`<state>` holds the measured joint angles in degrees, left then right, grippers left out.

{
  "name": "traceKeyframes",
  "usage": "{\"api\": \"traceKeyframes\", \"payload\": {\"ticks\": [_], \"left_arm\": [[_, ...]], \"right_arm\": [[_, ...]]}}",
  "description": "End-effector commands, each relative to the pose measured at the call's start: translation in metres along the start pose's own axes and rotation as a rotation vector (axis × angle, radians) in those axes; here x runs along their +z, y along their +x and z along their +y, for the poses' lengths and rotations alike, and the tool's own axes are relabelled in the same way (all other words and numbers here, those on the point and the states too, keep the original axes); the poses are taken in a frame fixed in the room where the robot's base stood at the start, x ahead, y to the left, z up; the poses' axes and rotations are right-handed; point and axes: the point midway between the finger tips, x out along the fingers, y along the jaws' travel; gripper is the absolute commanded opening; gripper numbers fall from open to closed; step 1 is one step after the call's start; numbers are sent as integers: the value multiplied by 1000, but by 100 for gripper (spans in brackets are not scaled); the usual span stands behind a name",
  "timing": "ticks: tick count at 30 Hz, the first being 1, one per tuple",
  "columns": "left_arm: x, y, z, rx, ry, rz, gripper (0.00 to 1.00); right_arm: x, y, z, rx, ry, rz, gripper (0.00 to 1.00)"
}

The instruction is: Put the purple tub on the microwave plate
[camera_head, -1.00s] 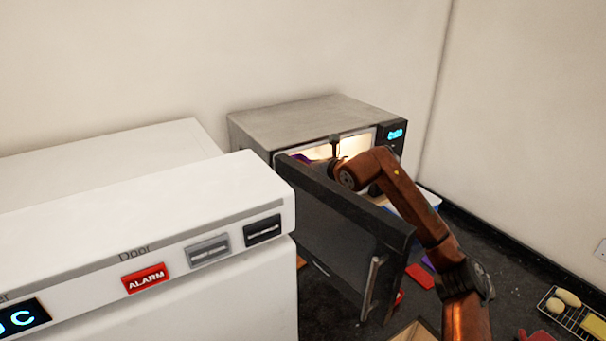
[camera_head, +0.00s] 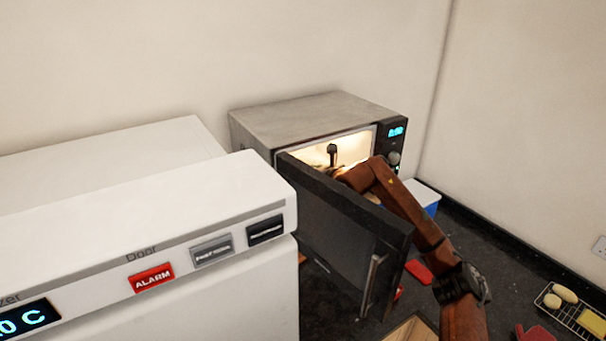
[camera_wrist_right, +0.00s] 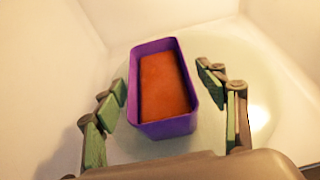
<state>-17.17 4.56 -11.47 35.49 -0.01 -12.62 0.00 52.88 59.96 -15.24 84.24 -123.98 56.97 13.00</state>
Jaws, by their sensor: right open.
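The purple tub (camera_wrist_right: 163,129), with an orange-brown filling, shows in the right wrist view. It appears upright on the pale round microwave plate (camera_wrist_right: 218,45) inside the lit microwave. My right gripper (camera_wrist_right: 162,80) is open, with its green-padded fingers spread on either side of the tub and visible gaps to both sides. In the head view my right arm reaches over the open door (camera_head: 338,230) into the microwave (camera_head: 315,116), and the tub is hidden there. My left gripper is in neither view.
A white freezer (camera_head: 150,215) with a control panel stands at the left, close to the open door. On the dark counter at the right are a blue-and-white box (camera_head: 424,197), a red item (camera_head: 418,271) and a wire rack (camera_head: 572,318) with food.

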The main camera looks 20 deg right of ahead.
Motion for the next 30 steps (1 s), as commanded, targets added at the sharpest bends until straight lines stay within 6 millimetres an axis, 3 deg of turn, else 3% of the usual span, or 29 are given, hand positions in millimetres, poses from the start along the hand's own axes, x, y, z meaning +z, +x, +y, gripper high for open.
{"api": "traceKeyframes", "payload": {"ticks": [8,11,24,30], "left_arm": [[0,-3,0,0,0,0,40],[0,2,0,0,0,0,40],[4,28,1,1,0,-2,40],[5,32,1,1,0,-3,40]], "right_arm": [[3,-1,0,0,0,0,65],[3,-10,-1,-1,-1,-3,65],[0,-96,-1,-3,-4,-1,65],[1,-117,-1,-1,0,0,65]]}}
